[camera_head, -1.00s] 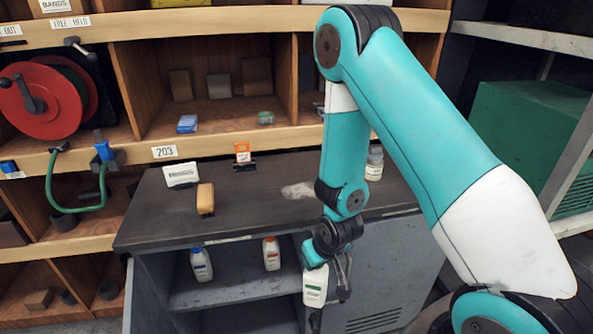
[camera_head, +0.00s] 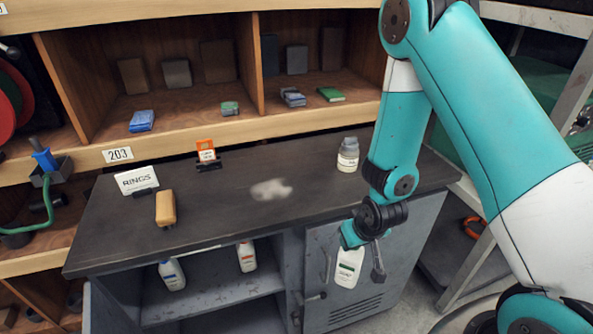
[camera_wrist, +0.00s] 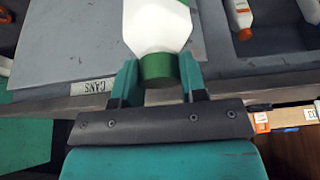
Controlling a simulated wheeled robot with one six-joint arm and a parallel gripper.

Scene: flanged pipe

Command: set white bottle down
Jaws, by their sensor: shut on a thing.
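The white bottle (camera_head: 348,268) has a green label and hangs upright below my gripper (camera_head: 362,240) in the head view, in front of the grey cabinet door. In the wrist view its white body (camera_wrist: 157,25) and green cap (camera_wrist: 158,67) show. My gripper (camera_wrist: 158,80) is shut on the bottle at its cap end, with one teal finger on each side. The bottle's base lies outside the wrist view.
The dark bench top (camera_head: 230,215) holds a tan block (camera_head: 166,208), a RINGS sign (camera_head: 137,181), an orange card (camera_head: 206,152), a jar (camera_head: 348,155) and a pale patch. Two white bottles (camera_head: 172,274) (camera_head: 247,257) stand on the open shelf (camera_head: 215,290) below. Bench middle has free room.

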